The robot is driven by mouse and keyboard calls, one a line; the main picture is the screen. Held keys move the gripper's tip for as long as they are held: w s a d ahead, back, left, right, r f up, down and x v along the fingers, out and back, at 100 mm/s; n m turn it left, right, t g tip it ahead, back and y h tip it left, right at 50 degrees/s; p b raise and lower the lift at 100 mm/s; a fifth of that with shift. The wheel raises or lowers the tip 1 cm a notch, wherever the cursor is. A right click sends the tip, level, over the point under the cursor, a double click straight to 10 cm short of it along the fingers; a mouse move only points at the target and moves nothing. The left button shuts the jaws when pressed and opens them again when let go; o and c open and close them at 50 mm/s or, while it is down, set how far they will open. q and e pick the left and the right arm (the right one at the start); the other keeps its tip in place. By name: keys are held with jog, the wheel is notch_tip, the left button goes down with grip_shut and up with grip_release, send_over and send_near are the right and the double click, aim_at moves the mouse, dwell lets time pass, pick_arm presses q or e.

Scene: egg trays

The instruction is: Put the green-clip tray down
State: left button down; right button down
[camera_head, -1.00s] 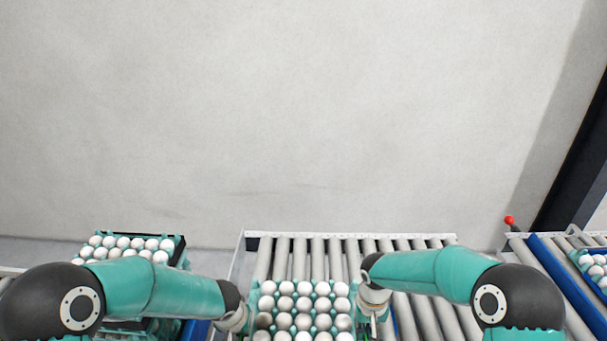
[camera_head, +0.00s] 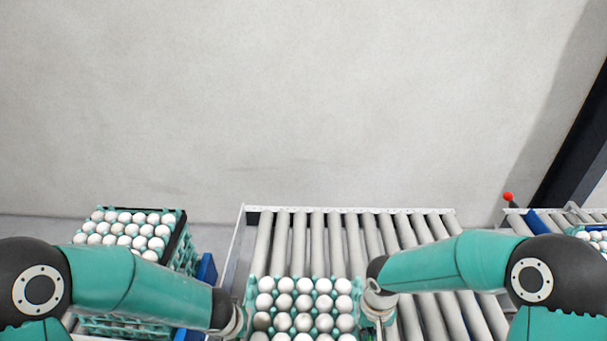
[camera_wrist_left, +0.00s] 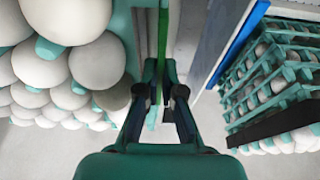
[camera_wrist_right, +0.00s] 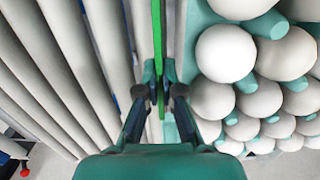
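The tray of white eggs (camera_head: 249,292) with teal cups is at the bottom middle of the head view, between my two grippers, over the near part of the roller conveyor. Its lower part is out of frame. My left gripper (camera_head: 236,322) is at its left side. In the left wrist view its fingers (camera_wrist_left: 164,88) close around a green strip (camera_wrist_left: 162,38) at the tray's side. My right gripper (camera_head: 379,306) is at the right side. In the right wrist view its fingers (camera_wrist_right: 160,85) close around another green strip (camera_wrist_right: 157,38). I cannot tell whether the tray touches the rollers.
The roller conveyor (camera_head: 330,235) is bare behind and to the right of the tray. A stack of egg trays (camera_head: 183,250) stands at the left, with blue parts beside it. Another conveyor with eggs (camera_head: 590,234) is at the far right, near a red knob (camera_head: 508,197).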

pick_arm(q)
jog(key=shift+w+r, duration=0.15)
jog(key=shift+r, duration=0.05)
pick_arm(e)
jog(key=shift+w+r, duration=0.15)
